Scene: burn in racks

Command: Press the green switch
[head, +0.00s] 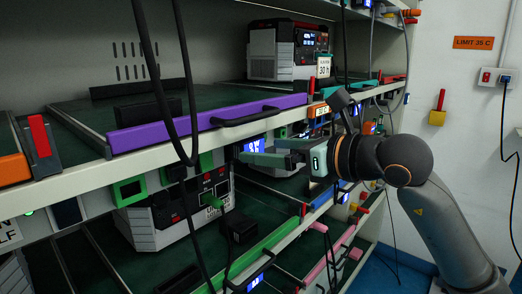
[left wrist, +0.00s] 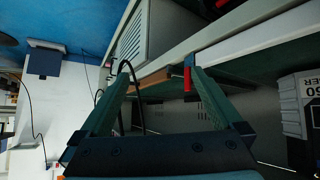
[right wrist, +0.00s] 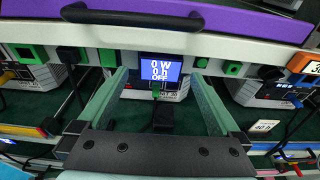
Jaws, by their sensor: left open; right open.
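A small green piece, which looks like the green switch (right wrist: 156,92), sits just below a lit blue display (right wrist: 161,71) reading "0 W 0 h OFF" in the right wrist view. My right gripper (right wrist: 160,88) is open and empty, its fingers spread either side of the display and the green piece. In the head view my right gripper (head: 262,151) reaches in from the right under the upper shelf, in front of the display. The green piece cannot be made out there. My left gripper (left wrist: 158,70) is open and empty, seen only in its wrist view, facing another part of the rack.
A purple rail (head: 205,123) edges the upper shelf just above the right gripper. Green square sockets (right wrist: 108,57) flank the display. Black cables (head: 165,90) hang in front of the shelves. A red handle (left wrist: 187,78) shows by the left gripper's finger.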

